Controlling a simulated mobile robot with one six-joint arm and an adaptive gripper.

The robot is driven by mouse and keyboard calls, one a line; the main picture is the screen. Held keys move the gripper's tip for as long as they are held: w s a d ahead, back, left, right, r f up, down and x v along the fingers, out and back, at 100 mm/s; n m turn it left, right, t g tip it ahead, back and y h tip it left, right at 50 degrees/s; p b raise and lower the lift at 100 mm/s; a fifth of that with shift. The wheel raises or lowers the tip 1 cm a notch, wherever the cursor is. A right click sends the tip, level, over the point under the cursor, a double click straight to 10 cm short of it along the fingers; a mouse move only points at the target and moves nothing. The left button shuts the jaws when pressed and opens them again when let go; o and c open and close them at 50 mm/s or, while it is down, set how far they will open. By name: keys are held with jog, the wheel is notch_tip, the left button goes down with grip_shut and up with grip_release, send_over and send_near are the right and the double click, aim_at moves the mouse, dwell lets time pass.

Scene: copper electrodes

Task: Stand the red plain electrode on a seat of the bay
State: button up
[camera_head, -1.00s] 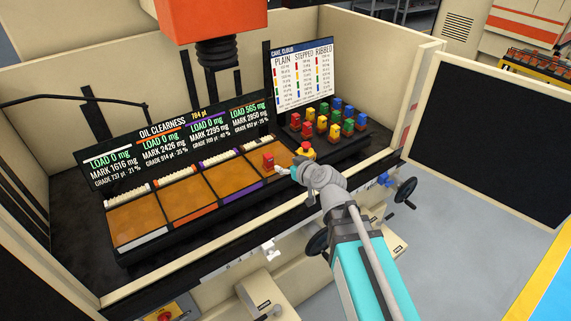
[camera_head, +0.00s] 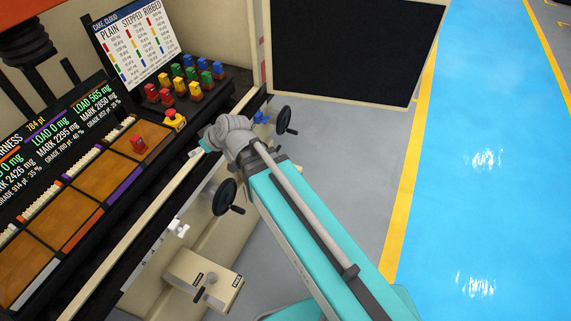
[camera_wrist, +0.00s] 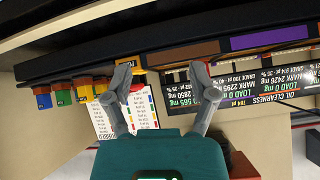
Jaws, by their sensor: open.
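A red electrode (camera_head: 138,144) stands upright on the rightmost orange-brown cell of the bay (camera_head: 110,172). Its sign reads a load of 565 mg. In the head view my gripper (camera_head: 202,143) is to the right of the bay, apart from that electrode, and my wrist largely hides it. In the wrist view the two fingers of my gripper (camera_wrist: 161,72) are spread wide with nothing between them. More electrodes in red, yellow, green and blue stand on the dark rack (camera_head: 222,98); a few show at the left of the wrist view, such as a blue one (camera_wrist: 42,97).
A red-topped yellow button (camera_head: 174,120) stands between bay and rack. A white price card (camera_head: 135,45) is behind the rack. The cream machine edge (camera_head: 150,215) and black handwheels (camera_head: 224,196) are close to my arm. Open floor (camera_head: 340,130) lies to the right.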

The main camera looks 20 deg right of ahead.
jog(key=s+d+f+m+g+h, duration=0.2)
jog(key=s+d, duration=0.1)
jog(key=d, duration=0.5)
jog(key=s+d+f+m+g+h, duration=0.1)
jog(key=s+d+m+g+h, duration=0.1)
jog(key=d, duration=0.6)
jog(key=s+d+f+m+g+h, duration=0.2)
jog(key=s+d+m+h, duration=0.1)
jog(key=d, duration=0.5)
jog(key=shift+s+f+m, duration=0.3)
jog(key=shift+s+m, duration=0.1)
